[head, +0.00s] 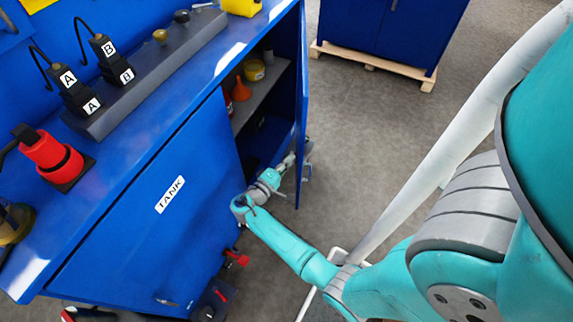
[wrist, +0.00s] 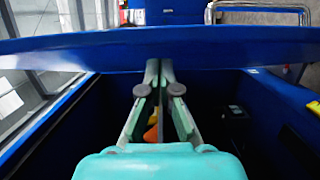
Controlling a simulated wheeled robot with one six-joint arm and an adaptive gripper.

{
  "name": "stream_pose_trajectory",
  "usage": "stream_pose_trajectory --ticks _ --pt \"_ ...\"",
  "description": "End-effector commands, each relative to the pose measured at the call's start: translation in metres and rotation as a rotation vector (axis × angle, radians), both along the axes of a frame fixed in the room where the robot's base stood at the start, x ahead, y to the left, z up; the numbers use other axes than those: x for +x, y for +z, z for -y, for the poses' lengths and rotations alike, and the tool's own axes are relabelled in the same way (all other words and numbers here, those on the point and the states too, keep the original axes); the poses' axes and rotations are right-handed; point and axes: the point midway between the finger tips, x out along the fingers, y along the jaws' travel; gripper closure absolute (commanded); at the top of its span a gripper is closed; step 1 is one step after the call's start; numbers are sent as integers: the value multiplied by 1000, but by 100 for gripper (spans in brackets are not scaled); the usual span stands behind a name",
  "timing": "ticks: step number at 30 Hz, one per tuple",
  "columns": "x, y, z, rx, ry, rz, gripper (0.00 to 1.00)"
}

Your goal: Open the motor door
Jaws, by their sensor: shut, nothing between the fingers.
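The cabinet door on the right (head: 302,100) stands swung out from the blue cabinet, leaving its compartment open. Its label does not show, so I cannot read whether it says motor. My gripper (head: 291,160) is at the inner side of this door, low down in front of the opening. In the wrist view the fingers (wrist: 158,72) are shut and empty, with their tips at the blue door panel (wrist: 215,47). I cannot tell whether they touch it. A grey handle-like part (head: 308,168) shows by the door's outer side.
The door marked TANK (head: 165,210) is shut, to the left. An orange funnel (head: 241,90) and a yellow tub (head: 254,70) stand on the inner shelf. A blue cabinet on a pallet (head: 372,60) stands behind. Grey floor (head: 385,135) right of the open door is clear.

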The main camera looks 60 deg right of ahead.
Motion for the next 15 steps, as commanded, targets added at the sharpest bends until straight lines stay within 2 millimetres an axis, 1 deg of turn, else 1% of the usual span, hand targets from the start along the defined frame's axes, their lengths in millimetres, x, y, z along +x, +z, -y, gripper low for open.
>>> stream_pose_trajectory --ticks 1,9,10,12,15 --pt "-3 0 10 0 -5 0 100" --pt "-9 0 56 0 -4 0 100" --pt "-10 0 61 1 -4 0 100" --pt "-21 -1 66 1 -3 -2 100" --pt "-30 0 73 0 -2 -1 100"
